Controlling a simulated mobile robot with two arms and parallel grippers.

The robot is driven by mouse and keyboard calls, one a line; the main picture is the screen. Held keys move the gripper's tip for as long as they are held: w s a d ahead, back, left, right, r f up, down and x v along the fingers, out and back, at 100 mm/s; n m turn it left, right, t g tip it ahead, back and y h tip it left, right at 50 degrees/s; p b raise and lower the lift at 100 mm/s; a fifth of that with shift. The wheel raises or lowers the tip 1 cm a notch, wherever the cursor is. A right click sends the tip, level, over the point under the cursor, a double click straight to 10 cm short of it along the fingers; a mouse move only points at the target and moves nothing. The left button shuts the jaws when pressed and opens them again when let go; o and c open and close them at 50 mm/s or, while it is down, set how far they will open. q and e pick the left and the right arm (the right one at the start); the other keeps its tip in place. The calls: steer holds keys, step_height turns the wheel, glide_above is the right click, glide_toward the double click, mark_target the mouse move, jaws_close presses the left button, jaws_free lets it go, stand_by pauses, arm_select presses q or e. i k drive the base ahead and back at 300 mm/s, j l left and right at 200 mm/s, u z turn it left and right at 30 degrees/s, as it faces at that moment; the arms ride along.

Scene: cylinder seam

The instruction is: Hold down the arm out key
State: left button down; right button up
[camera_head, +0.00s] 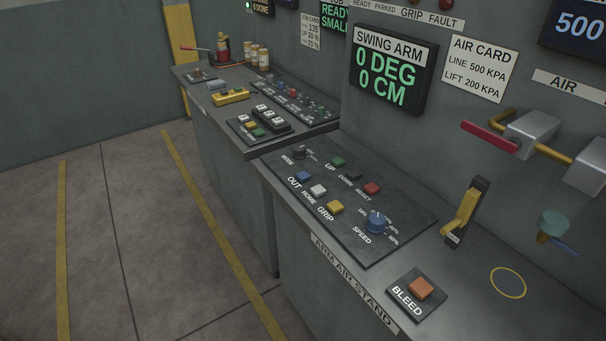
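The arm out key is the blue key (303,177) marked OUT, on the dark sloped panel (400,203) of the arm air stand in the head view. It stands in the near row, left of the white HOME key (318,190) and the yellow GRIP key (336,207). Nothing covers or touches it. The swing arm display (388,72) above reads 0 DEG and 0 CM. Neither of my grippers is in view.
Nearby are the green UP key (337,162), red RESET key (371,188) and blue SPEED knob (376,221). A yellow lever (463,212) and orange BLEED button (421,289) stand to the right. The floor (120,230) at left is clear.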

mark_target(302, 176)
steer(key=i+j+z, duration=0.1)
steer(key=j, duration=0.3)
steer(key=i+j+z, duration=0.15)
steer(key=i+j, duration=0.15)
steer(key=i+j+z, duration=0.1)
steer(key=j, duration=0.4)
steer(key=i+j+z, duration=0.15)
steer(key=j, duration=0.3)
steer(key=i+j+z, duration=0.1)
steer(key=i+j, duration=0.15)
steer(key=j, duration=0.2)
steer(key=i+j+z, duration=0.1)
steer(key=j, duration=0.4)
steer(key=i+j+z, duration=0.15)
steer(key=j, duration=0.3)
